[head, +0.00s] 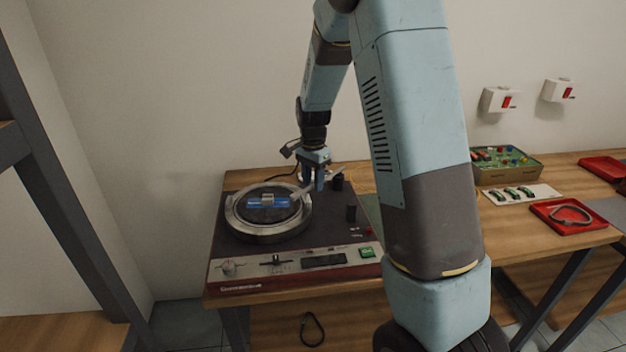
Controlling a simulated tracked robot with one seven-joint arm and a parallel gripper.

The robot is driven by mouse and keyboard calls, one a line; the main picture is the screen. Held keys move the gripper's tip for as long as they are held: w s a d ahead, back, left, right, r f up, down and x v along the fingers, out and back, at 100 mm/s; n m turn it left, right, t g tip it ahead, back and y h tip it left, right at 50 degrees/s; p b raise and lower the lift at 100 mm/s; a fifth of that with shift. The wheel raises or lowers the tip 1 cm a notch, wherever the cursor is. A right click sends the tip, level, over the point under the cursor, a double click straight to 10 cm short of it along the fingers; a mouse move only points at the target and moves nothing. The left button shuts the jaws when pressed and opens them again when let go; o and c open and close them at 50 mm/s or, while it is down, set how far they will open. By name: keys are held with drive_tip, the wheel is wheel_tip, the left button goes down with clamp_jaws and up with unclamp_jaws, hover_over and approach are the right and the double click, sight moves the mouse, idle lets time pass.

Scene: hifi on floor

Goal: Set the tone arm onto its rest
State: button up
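The turntable (232,262) stands on the left part of the wooden table. Its round platter (250,237) carries a dark disc with a blue label (268,202). The tone arm (303,191) is a thin pale bar beside the right edge of the platter. My gripper (313,186) points down over the tone arm with its fingers around or just beside it. I cannot tell whether the fingers grip it. The rest is not clearly made out; a dark post (351,213) stands on the deck to the right.
Behind my arm to the right are a green circuit board box (508,178), a white strip with small parts (536,196) and a red tray (545,225) holding a cable loop. Another red tray (603,168) lies farther back. A shelf frame (62,205) stands at left.

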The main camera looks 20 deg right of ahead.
clamp_jaws()
